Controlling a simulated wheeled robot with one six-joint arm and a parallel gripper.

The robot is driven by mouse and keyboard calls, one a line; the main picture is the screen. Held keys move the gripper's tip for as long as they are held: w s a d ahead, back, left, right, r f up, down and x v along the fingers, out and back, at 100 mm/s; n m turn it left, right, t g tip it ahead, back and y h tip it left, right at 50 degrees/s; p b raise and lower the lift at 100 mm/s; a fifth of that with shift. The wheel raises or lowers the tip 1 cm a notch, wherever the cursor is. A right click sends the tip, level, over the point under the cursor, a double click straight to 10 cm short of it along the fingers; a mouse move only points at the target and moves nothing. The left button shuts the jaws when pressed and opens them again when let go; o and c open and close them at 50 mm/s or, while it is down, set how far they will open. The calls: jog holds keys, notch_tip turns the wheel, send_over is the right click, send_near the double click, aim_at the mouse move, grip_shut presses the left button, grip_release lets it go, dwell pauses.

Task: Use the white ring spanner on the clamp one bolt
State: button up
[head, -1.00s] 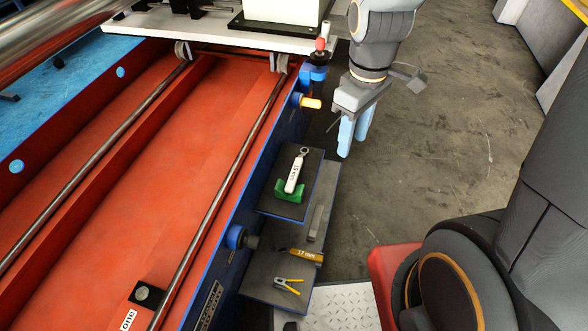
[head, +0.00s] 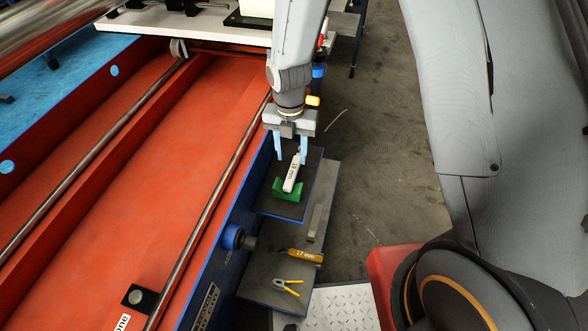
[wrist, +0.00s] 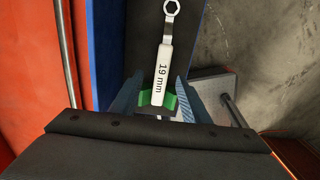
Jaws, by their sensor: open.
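The white ring spanner (head: 291,174) lies in a green holder (head: 287,191) on a dark shelf at the side of the red machine. In the wrist view the spanner (wrist: 163,73) reads "19 mm", with its ring end at the top. My gripper (head: 290,158) is open above the spanner, with its blue fingers (wrist: 153,98) either side of the handle in the picture. I cannot tell how far above it they are. The clamp one bolt (head: 136,297) shows as a round head on a black block at the lower left, beside a label reading "one".
A yellow-brown tool marked "17 mm" (head: 305,256) and yellow-handled pliers (head: 287,286) lie on a lower shelf. A blue knob (head: 233,237) juts from the machine side. A long steel rod (head: 217,200) runs along the red bed.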

aim_at(294, 167)
jog(key=shift+d+f, duration=0.15)
jog(key=shift+f, duration=1.6)
jog(key=shift+d+f, duration=0.15)
jog(key=shift+f, duration=1.6)
grip_shut()
